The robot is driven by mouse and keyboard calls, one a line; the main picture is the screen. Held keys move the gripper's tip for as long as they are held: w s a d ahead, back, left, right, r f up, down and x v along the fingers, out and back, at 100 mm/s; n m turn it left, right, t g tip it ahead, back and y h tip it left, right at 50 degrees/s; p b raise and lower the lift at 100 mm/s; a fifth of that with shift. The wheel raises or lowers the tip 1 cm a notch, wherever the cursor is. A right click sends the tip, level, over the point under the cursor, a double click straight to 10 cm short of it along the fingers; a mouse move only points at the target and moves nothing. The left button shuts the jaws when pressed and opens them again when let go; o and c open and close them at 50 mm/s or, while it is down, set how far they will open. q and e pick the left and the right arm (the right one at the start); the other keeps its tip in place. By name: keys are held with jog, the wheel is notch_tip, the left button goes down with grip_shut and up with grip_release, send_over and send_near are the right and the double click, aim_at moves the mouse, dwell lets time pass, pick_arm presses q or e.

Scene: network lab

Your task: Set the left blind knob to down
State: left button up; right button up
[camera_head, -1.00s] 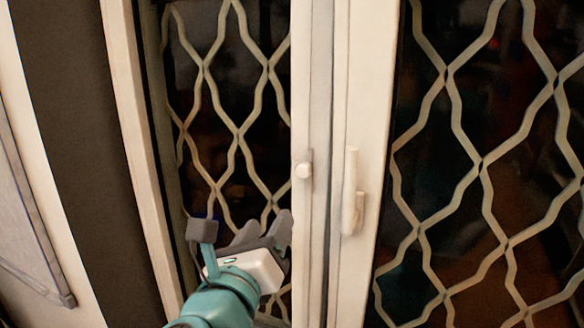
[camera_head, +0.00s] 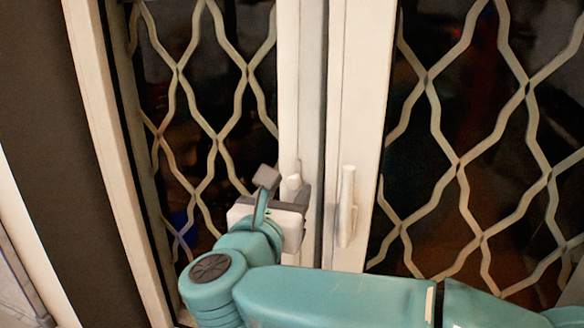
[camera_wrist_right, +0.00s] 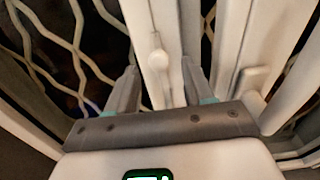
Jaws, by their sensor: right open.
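The left blind knob (camera_head: 294,182) is a small cream knob on the left window frame; my right gripper partly covers it in the head view. In the right wrist view it shows as a rounded end (camera_wrist_right: 158,65) with a narrow part above it. My right gripper (camera_head: 298,194) is at the knob. In the right wrist view its two fingers (camera_wrist_right: 159,68) are apart, one on each side of the knob, with gaps visible. I cannot tell whether the knob points up or down. My left gripper is out of view.
A cream upright handle (camera_head: 347,205) sits on the right window frame, just right of my gripper; it also shows in the right wrist view (camera_wrist_right: 233,82). Lattice grilles (camera_head: 458,165) over dark glass flank the frames. My right arm crosses the lower part of the head view.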

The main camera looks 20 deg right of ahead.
aim_at(292, 184)
jog(key=p+x, duration=0.1)
jog(key=x, duration=0.4)
jog(key=shift+w+d, duration=0.1)
jog(key=shift+w, duration=0.05)
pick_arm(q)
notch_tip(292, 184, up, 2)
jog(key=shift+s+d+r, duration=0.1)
pick_arm(e)
jog(key=shift+c, duration=0.3)
jog(key=shift+w, duration=0.1)
grip_shut()
pick_arm(q)
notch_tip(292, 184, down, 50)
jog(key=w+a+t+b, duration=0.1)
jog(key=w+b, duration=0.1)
jog(key=b, duration=4.8)
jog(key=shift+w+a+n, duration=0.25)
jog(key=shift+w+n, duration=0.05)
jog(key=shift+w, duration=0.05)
pick_arm(e)
notch_tip(292, 184, down, 45)
